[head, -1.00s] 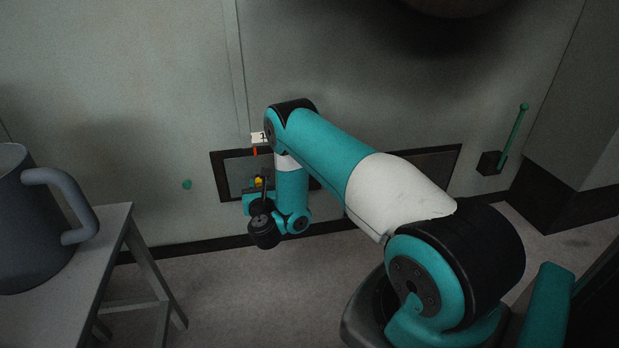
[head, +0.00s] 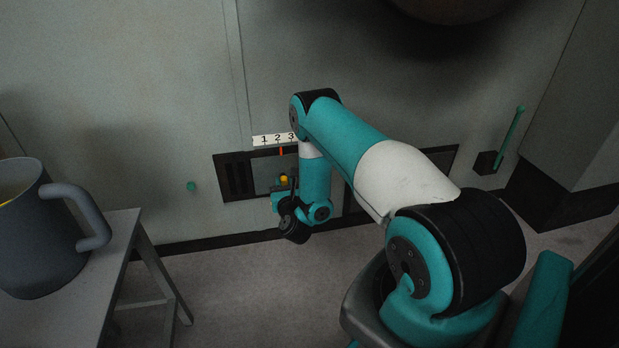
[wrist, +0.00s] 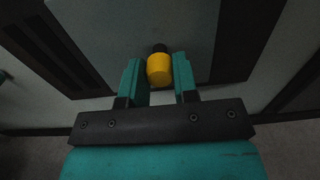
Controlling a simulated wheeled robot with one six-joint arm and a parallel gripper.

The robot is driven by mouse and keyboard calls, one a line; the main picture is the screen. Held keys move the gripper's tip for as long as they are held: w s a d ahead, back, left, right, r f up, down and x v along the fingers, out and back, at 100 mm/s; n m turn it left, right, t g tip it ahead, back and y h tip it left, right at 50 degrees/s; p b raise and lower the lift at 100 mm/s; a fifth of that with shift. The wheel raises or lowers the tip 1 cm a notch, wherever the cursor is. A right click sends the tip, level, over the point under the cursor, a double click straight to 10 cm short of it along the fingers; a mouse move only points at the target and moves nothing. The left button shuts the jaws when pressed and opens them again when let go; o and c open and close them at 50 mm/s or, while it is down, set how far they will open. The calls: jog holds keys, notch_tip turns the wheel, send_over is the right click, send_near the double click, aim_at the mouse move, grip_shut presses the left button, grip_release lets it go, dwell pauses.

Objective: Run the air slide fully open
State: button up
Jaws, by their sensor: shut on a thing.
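The air slide is a grey plate (head: 265,173) in a dark wall frame, with a yellow knob (head: 283,179) and a red pointer (head: 281,151). The pointer stands close under the 2 of a white number strip (head: 273,140); 1, 2 and 3 show, and my arm covers what lies further right. Dark slats (head: 236,178) show open at the frame's left end. My gripper (wrist: 159,75) is shut on the yellow knob (wrist: 158,69), one finger on each side in the wrist view.
A grey mug (head: 40,240) stands on a small table (head: 112,250) at the left. A green button (head: 191,186) is on the wall left of the frame. A green lever (head: 511,135) on a black box is at the right. Floor in front of the wall is clear.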

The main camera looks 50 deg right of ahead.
jog(key=s+d+p, duration=0.3)
jog(key=d, duration=0.3)
jog(key=shift+s+r, duration=0.25)
jog(key=shift+s, duration=0.15)
jog(key=o, duration=0.9)
jog(key=shift+f, duration=0.1)
jog(key=shift+o, duration=0.2)
jog(key=shift+s, duration=0.1)
